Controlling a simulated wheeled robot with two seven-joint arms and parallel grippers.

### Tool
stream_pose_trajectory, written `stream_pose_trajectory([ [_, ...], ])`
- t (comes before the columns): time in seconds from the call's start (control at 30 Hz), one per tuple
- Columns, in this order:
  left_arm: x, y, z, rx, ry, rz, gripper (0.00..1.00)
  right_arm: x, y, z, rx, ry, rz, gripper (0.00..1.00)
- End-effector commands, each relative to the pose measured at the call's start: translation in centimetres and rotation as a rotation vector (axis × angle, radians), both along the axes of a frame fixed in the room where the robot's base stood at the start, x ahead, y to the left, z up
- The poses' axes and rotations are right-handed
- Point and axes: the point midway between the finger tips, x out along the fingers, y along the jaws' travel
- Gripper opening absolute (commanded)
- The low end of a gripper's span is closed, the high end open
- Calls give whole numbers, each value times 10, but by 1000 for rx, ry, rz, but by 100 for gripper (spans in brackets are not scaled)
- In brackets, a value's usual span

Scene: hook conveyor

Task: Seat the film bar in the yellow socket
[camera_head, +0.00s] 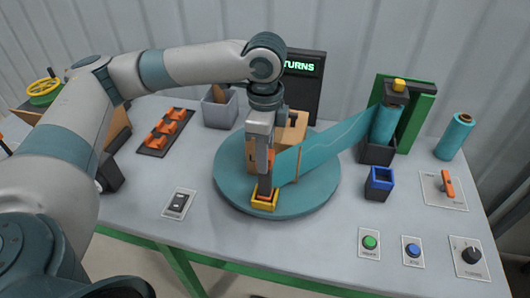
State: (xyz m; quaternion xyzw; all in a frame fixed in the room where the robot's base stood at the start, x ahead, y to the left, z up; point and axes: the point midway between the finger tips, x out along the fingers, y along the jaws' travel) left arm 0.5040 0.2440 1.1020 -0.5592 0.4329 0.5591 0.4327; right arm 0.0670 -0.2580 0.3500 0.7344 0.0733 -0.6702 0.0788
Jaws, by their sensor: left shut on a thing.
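My left gripper (263,155) reaches down over the turntable and is shut on the film bar (265,183), a dark upright bar. The bar's lower end is at the yellow socket (264,203), a small yellow square frame at the turntable's front edge. I cannot tell whether the bar is fully down inside it. Teal film (325,147) stretches from the bar to the film roll (385,125) at the right. A brown box (290,135) stands on the teal turntable (315,198), partly hidden behind my gripper and the film. My right gripper is out of view.
A blue-rimmed bin (379,184) stands right of the turntable. A spare teal roll (454,137), an orange-handled switch (447,188), a green button (370,242), a blue button (412,250) and a black knob (470,254) are on the right. An orange-block rack (166,131) lies left.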

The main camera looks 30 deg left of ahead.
Motion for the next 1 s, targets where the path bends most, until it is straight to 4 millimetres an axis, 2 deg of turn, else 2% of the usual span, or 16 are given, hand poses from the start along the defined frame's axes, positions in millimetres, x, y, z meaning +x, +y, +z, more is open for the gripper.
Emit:
stream_pose_trajectory([
  [0.03, 0, 0, 0, 0, -1, 0, 0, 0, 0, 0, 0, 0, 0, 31],
  [0.07, 0, 0, 0, 0, -1, 0, 36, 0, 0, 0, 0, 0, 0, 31],
  [0.1, 0, 0, 0, 0, -1, 0, 46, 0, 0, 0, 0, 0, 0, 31],
  [0.13, 0, 0, 0, 0, 0, 0, 51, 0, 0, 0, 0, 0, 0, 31],
  [0.47, 0, 0, 1, 0, 0, 0, 51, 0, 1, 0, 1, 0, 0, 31],
  [0.67, 1, 0, 10, 1, -2, 0, 51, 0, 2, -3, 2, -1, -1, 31],
  [0.87, 1, 0, 36, -1, -3, 0, 51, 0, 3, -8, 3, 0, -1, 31],
  [1.0, 1, 0, 62, -1, -4, 1, 51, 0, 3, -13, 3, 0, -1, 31],
])
